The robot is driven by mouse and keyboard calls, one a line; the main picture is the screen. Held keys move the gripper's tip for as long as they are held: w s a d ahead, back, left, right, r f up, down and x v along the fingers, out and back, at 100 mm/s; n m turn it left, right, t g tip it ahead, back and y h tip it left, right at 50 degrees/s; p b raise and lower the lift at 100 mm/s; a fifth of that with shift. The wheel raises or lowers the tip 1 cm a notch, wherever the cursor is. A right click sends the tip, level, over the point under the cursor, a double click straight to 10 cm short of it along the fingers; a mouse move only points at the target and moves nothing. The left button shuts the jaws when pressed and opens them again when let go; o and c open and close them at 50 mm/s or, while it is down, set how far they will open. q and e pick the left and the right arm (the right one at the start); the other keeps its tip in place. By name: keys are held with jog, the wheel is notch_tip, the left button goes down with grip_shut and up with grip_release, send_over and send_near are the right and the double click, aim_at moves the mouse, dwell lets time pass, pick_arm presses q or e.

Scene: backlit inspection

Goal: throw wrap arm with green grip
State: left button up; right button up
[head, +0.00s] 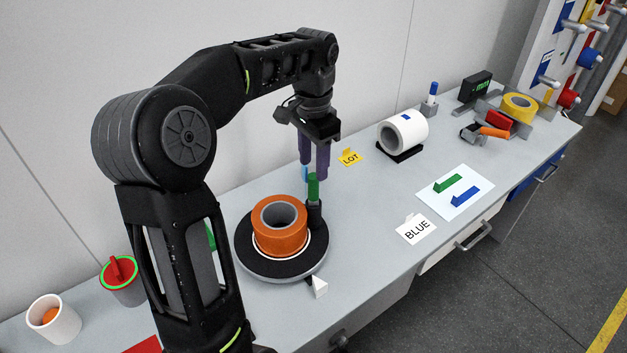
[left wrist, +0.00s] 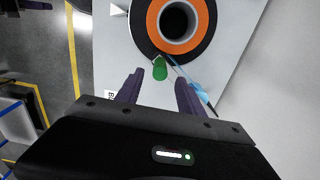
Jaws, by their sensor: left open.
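The wrap arm's green grip (head: 313,187) stands upright on a dark post at the right-hand edge of a round black turntable (head: 252,268). An orange tape roll (head: 281,240) sits on the turntable. My left gripper (head: 314,175) is open above and around the top of the grip in the head view; contact cannot be told. In the left wrist view the green grip (left wrist: 160,70) shows ahead of and between the two purple fingers of my left gripper (left wrist: 158,85), with the orange roll (left wrist: 152,20) beyond it. My right gripper is not in view.
A white wedge (head: 319,287) lies by the turntable.

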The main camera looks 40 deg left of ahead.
aim_at(314, 176)
pick_arm(q)
notch_tip(314, 176, down, 6)
jog(key=shift+f+p, duration=0.2)
jog(key=shift+p, duration=0.15)
grip_shut()
dwell(0.4)
dwell(1.0)
